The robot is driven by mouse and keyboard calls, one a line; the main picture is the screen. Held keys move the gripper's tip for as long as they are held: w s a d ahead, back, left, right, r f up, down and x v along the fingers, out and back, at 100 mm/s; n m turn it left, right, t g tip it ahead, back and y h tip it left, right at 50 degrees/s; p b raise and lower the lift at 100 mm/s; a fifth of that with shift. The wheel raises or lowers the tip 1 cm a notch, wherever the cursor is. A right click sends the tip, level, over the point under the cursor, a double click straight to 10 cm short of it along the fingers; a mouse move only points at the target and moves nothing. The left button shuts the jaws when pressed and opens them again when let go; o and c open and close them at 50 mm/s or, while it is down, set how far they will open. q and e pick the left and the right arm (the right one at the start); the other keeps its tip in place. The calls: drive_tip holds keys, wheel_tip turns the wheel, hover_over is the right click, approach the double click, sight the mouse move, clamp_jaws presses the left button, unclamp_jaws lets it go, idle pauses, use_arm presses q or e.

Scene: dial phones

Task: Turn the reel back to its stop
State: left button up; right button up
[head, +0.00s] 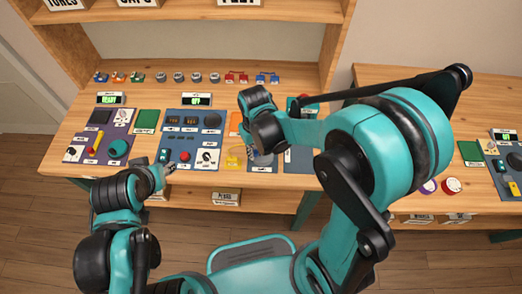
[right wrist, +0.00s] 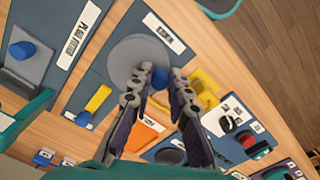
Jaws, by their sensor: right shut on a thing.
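The reel (right wrist: 128,58) is a flat grey disc on a dark blue panel, with a small blue knob (right wrist: 160,79) standing near its edge. In the right wrist view my right gripper (right wrist: 160,82) has its two fingers on either side of the knob and is shut on it. In the head view part of the grey disc (head: 263,160) shows below my right wrist; the fingertips are hard to make out there. My left gripper (head: 168,168) hangs at the front edge of the bench, left of the red button; its jaws are too small to read.
A yellow fixture (right wrist: 207,88) and an orange pad (right wrist: 145,134) lie close to the reel. A yellow lever (right wrist: 97,99) and a grey plate with a blue knob (right wrist: 22,50) are nearby. A red button (head: 185,156) sits on the middle panel. A shelf stands behind the bench.

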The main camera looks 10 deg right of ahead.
sight(263, 159)
drive_tip(key=shift+s+d, duration=0.4)
drive_tip(key=shift+s, duration=0.1)
drive_tip(key=shift+o, duration=1.2)
drive_tip(key=shift+s+d, duration=0.25)
drive_tip(key=shift+d, duration=0.35)
drive_tip(key=shift+c, duration=0.5)
drive_tip(key=o, duration=0.5)
drive_tip(key=shift+r, duration=0.1)
wheel_tip(263, 159, up, 8)
drive_tip(key=p, duration=0.6)
